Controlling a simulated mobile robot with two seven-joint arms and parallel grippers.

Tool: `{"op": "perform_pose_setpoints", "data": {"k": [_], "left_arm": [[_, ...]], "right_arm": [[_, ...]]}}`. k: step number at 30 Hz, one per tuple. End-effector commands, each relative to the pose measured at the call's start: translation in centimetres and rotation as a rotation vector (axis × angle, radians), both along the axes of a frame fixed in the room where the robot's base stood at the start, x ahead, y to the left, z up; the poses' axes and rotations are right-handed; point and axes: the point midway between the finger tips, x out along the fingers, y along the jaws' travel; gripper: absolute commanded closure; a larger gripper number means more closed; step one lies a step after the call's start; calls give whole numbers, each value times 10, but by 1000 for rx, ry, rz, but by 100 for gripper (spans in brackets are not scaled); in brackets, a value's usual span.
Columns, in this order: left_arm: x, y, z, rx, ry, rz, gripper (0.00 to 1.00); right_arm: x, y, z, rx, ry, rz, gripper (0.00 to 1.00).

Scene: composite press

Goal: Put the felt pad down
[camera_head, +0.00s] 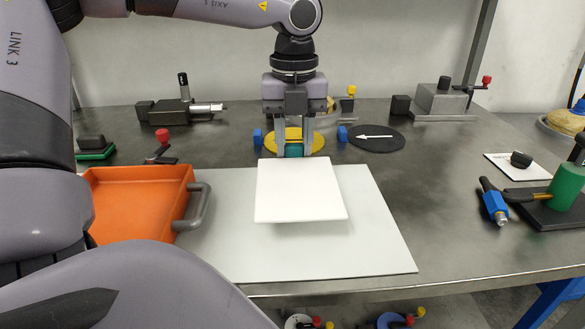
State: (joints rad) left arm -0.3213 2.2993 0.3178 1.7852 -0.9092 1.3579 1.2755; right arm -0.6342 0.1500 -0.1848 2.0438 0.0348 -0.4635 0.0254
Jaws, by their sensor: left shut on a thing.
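The felt pad (300,190) is a white, square, flat piece near the middle of the view. My left gripper (293,148) points down at the pad's far edge and is shut, with a small teal part between its fingers. The pad hangs from it, roughly level, over a large pale grey board (370,235) on the table. A soft shadow shows under the pad's near edge, so it appears slightly above the board. The pad hides part of the board. My right gripper is not in view.
An orange tray (135,203) with a grey handle (192,207) overlaps the board's left side. Behind the gripper are a yellow disc (270,141) and a black disc (376,138) with a white arrow. A green cylinder (566,187) and blue-tipped tool (495,203) are right. Bare table (440,210) lies between.

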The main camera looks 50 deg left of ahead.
Motion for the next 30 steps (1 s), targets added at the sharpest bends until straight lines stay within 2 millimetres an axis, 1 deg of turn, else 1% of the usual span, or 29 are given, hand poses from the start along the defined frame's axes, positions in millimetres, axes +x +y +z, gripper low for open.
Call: {"op": "perform_pose_setpoints", "data": {"k": [1, 5, 12, 13, 20, 25, 26, 27, 28, 30], "left_arm": [[0, 0, -5, -1, 1, 0, 100], [0, 0, -12, -1, 1, 1, 100], [0, 0, -47, -2, 3, 0, 100], [0, 0, -49, -2, 3, 0, 100], [0, 0, -50, -1, -1, 1, 100], [0, 0, -56, -1, -1, 0, 100], [0, 0, -53, -1, -1, 0, 56], [0, 0, -53, -1, -1, 0, 43], [0, 0, -53, -1, -1, 0, 40], [0, 0, -53, -1, -1, 0, 40]], "right_arm": [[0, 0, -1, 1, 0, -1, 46], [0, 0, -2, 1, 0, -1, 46], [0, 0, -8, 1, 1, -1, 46], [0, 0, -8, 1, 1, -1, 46], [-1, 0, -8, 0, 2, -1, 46], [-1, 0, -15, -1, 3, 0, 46], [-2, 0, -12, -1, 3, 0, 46], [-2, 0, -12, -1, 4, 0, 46], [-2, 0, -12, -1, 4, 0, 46], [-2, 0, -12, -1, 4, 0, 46]]}}
